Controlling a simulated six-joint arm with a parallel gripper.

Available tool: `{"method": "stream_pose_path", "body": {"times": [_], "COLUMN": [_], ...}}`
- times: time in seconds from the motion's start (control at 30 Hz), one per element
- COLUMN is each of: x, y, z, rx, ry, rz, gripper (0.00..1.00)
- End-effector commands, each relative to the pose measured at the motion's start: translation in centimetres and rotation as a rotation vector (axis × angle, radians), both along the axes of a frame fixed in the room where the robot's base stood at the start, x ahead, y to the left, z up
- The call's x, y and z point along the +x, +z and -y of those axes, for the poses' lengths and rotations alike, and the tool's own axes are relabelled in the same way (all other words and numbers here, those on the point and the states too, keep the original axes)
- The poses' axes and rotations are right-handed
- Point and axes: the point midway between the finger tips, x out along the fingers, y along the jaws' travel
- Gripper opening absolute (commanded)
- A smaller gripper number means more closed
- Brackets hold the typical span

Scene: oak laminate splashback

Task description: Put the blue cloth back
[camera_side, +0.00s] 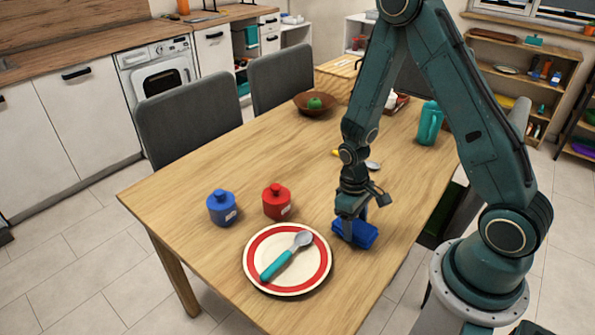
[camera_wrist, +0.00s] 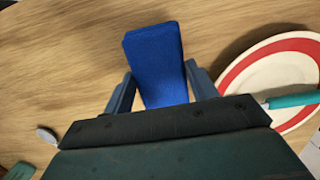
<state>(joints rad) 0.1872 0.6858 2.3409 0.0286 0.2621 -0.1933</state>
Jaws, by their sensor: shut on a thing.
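The blue cloth (camera_side: 357,233) is at the right side of the wooden table, just right of the plate. My gripper (camera_side: 350,222) points down over it and is shut on it. In the wrist view the cloth (camera_wrist: 157,62) sits between my two fingers (camera_wrist: 158,88) and extends beyond them. Its lower part is hidden behind the gripper body. I cannot tell whether the cloth rests on the table or is slightly above it.
A red-rimmed plate (camera_side: 253,273) holds a teal-handled spoon (camera_side: 286,256). Blue (camera_side: 222,207) and red (camera_side: 276,201) lidded pots stand behind it. A brown bowl (camera_side: 301,102) with a green fruit and a teal jug (camera_side: 429,123) stand farther back.

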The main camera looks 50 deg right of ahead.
Motion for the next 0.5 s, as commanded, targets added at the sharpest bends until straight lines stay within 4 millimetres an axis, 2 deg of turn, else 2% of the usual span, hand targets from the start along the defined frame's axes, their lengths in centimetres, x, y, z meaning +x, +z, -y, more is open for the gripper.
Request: {"method": "stream_pose_path", "body": {"times": [0.2, 0.5], "x": [0.0, 0.0], "y": [-1.5, -1.7], "z": [0.0, 0.0], "rx": [0.000, 0.000], "ry": [0.000, 0.000], "rz": [0.000, 0.001], "gripper": [0.36, 0.36]}}
